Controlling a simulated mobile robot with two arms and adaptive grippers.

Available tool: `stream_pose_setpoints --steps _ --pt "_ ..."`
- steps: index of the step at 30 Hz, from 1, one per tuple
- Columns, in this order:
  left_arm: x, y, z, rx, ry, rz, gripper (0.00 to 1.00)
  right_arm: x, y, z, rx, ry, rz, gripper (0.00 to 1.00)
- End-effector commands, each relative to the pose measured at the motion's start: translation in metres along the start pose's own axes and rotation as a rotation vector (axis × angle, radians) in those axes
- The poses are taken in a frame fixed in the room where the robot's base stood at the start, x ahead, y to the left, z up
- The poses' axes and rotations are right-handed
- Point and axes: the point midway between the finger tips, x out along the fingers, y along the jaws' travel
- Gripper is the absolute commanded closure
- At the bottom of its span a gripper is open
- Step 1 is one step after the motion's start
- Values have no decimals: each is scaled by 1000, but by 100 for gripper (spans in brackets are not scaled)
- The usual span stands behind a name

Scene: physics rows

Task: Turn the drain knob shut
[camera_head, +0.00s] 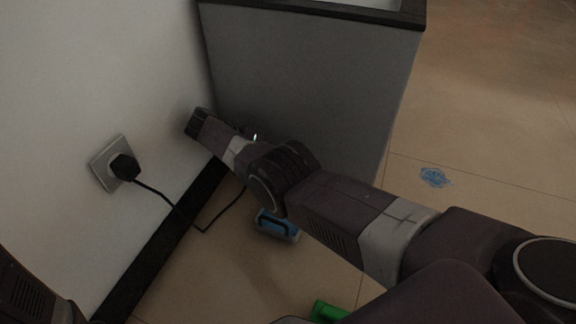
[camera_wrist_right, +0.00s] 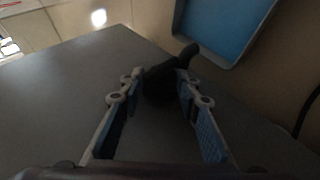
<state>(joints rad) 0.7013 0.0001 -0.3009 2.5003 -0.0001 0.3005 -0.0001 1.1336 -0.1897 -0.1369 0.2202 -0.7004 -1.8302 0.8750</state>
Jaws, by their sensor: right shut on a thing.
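The drain knob (camera_wrist_right: 163,82) is a dark, rounded knob with a lever-like end pointing to the upper right in the right wrist view. It stands out from a grey panel (camera_wrist_right: 60,95). My right gripper (camera_wrist_right: 160,88) has its two fingers closed on the knob, one on each side. In the head view my right arm reaches in from the right to the side of a grey cabinet (camera_head: 310,85) by the wall. The knob and the right fingertips cannot be made out there. My left gripper is not in view.
A black plug (camera_head: 124,167) sits in a wall socket, its cable (camera_head: 170,202) running down toward the floor. A blue item (camera_head: 277,226) and a green item (camera_head: 328,312) lie on the floor below my arm. A blue patch (camera_head: 435,177) marks the open floor at right.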

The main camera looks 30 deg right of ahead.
Motion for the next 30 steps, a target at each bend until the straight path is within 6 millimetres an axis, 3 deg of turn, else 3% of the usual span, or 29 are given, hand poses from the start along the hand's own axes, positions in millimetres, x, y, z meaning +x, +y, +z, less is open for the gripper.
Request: stream_pose_setpoints --steps 3,4,8,20,30 --pt "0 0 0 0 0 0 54 -4 -3 -2 2 9 -15 93" --pt "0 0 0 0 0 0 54 -4 -3 -2 2 9 -15 68" --pt "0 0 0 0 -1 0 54 -4 -3 -2 1 8 -13 54" --pt "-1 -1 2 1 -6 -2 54 -3 0 -2 2 5 -7 54" --pt "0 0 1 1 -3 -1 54 -25 22 -10 5 7 -10 54"
